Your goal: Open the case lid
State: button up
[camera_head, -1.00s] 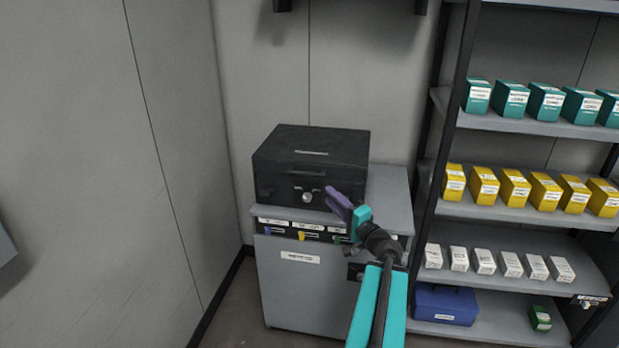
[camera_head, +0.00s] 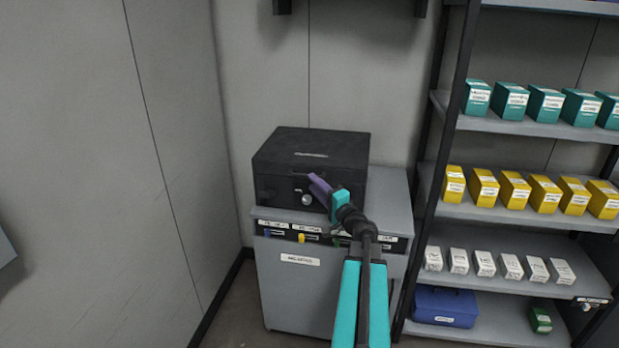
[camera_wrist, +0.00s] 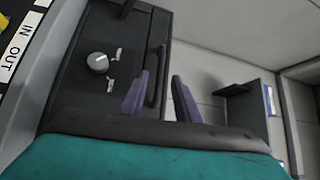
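The black case (camera_head: 312,160) sits shut on top of a grey cabinet, with a pale label on its lid. A round silver knob (camera_head: 306,200) is on its front face, and the knob also shows in the wrist view (camera_wrist: 98,63). A dark bar handle (camera_wrist: 157,77) on the case front shows in the wrist view. My gripper (camera_head: 318,184) is in front of the case, just right of the knob. In the wrist view its two purple fingers (camera_wrist: 160,82) are apart, with the handle close to the left finger. I cannot tell whether they touch.
The grey cabinet (camera_head: 297,290) has a strip of small labelled slots below its top. A shelf rack (camera_head: 520,215) with teal, yellow and white boxes stands on the right. A blue box (camera_head: 445,306) is on its bottom shelf. Grey walls close in behind and left.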

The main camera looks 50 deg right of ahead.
jog(key=shift+p+x, duration=0.5)
jog(key=shift+x, duration=1.7)
grip_shut()
